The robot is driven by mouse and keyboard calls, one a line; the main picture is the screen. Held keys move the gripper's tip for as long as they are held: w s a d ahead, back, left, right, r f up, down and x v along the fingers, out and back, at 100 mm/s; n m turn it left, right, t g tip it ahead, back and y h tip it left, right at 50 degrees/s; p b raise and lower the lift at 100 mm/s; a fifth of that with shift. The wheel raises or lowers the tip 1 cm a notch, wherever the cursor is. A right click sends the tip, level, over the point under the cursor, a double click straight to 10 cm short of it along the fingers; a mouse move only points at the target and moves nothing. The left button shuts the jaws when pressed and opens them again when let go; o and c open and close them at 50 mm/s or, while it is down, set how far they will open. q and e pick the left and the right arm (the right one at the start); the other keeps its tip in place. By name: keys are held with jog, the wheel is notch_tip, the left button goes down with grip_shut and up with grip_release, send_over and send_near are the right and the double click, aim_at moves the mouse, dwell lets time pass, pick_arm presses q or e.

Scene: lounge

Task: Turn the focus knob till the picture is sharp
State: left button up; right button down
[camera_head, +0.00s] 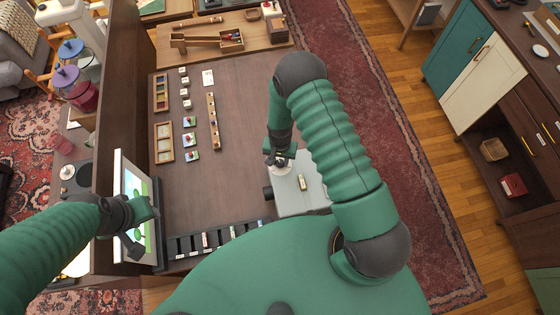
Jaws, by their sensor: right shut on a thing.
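A light grey box-shaped projector (315,195) stands on the dark table, with a dark lens (267,193) on its left side facing the screen. My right gripper (281,160) points down at the projector's far left corner and is shut on the focus knob, a pale round part (281,169) mostly hidden under the fingers. A white upright screen (119,185) at the table's left side shows a picture with green shapes. Its sharpness is hard to judge at this angle. My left gripper (143,222) is in front of the screen and covers part of it; its jaws are unclear.
A dark tray (215,236) with several slides runs along the table's near edge. Small cards, blocks and wooden frames (164,142) lie at the far left. A wooden board (226,34) with tools is at the back. The table's middle is clear.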

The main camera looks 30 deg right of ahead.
aim_at(280, 162)
jog(key=shift+w, duration=0.1)
jog(key=c, duration=1.1)
grip_release()
jog(key=shift+o, duration=0.2)
notch_tip(280, 162, up, 17)
jog(key=b, duration=0.3)
jog(key=shift+f, duration=0.1)
jog(key=s+a+f+n+t+b, duration=0.2)
jog(key=s+n+b, duration=0.5)
jog(key=s+b, duration=0.3)
jog(key=shift+n+t+b, duration=0.3)
jog(key=shift+b, duration=0.2)
